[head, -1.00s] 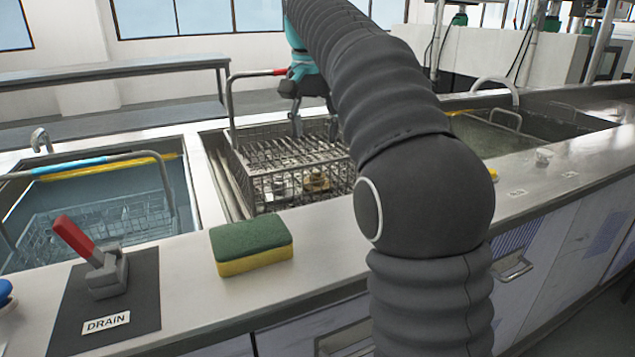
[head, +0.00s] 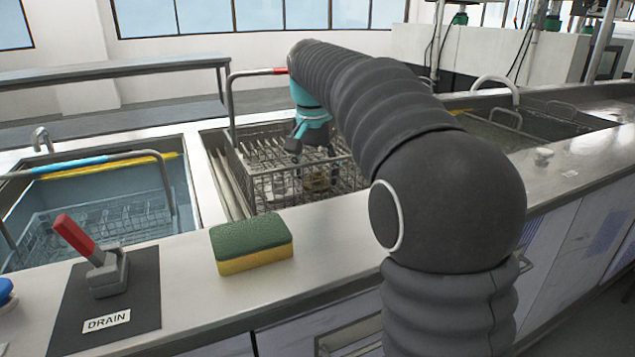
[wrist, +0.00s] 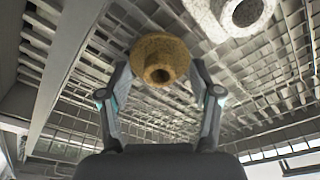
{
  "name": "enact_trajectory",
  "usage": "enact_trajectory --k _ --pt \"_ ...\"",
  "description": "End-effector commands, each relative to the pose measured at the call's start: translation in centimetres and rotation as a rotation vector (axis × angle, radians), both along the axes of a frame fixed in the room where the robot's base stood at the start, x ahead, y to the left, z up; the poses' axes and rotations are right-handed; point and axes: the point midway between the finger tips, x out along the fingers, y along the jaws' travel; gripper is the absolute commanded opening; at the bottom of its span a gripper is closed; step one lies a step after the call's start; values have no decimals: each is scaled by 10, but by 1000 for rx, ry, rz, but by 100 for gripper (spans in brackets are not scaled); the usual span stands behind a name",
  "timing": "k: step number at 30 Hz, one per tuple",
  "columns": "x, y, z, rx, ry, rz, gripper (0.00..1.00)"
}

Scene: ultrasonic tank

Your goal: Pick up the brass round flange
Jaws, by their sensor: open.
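The brass round flange (wrist: 160,60) lies in the wire basket (head: 250,185), its hub facing the wrist camera. In the head view the flange (head: 318,181) shows small and dark below my gripper. My gripper (wrist: 162,75) is open, with one finger on each side of the flange in the wrist view. The fingertips appear beside the flange's lower part; I cannot tell whether they touch it. In the head view my gripper (head: 312,165) is down inside the basket, partly hidden by its wires.
A grey metal flange (wrist: 240,12) lies close to the brass one, to the upper right in the wrist view. The basket's wire walls and tall handle (head: 231,105) surround the space. A green and yellow sponge (head: 252,243) sits on the front counter beside the drain lever (head: 90,255).

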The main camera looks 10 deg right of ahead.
Motion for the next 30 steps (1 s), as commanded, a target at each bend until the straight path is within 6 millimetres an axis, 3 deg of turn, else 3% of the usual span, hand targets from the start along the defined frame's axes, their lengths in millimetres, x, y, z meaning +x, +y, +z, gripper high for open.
enact_trajectory --k 5,12,13,23,30 --pt "0 0 0 0 0 0 64" --pt "0 0 0 0 0 0 4" --pt "0 0 0 0 0 0 0" --pt "0 0 2 0 -1 0 0" --pt "1 0 18 0 -2 0 0"
